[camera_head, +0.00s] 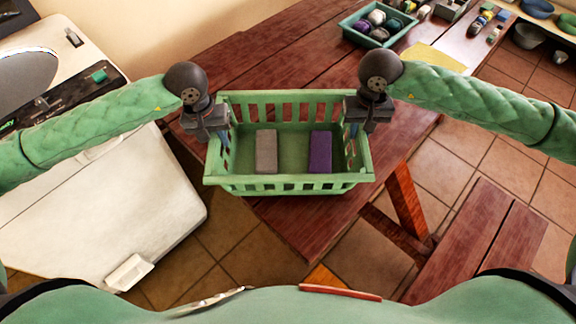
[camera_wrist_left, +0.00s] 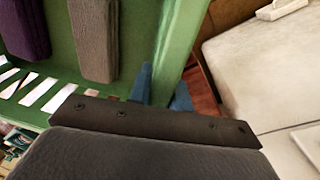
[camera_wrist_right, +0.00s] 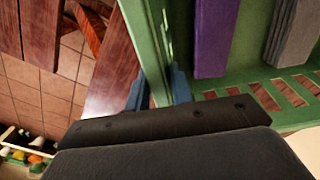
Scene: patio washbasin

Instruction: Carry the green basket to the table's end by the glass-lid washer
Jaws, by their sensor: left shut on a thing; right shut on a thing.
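The green basket (camera_head: 290,184) is in the middle of the head view, over the near end of the reddish wooden table (camera_head: 260,58). A grey block (camera_head: 266,151) and a purple block (camera_head: 320,152) lie in it. My left gripper (camera_head: 216,138) is shut on the basket's left wall, its blue fingers astride the rim in the left wrist view (camera_wrist_left: 165,88). My right gripper (camera_head: 355,132) is shut on the right wall, as the right wrist view (camera_wrist_right: 158,90) shows. The basket looks level. I cannot tell whether its bottom touches the table. The white washer (camera_head: 110,215) is at the left.
A small green tray (camera_head: 379,42) with several balls stands at the table's far part, near a yellow sheet (camera_head: 432,58). A wooden bench (camera_head: 482,240) is at the lower right. Tiled floor (camera_head: 215,262) shows between washer and table. The table's middle is clear.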

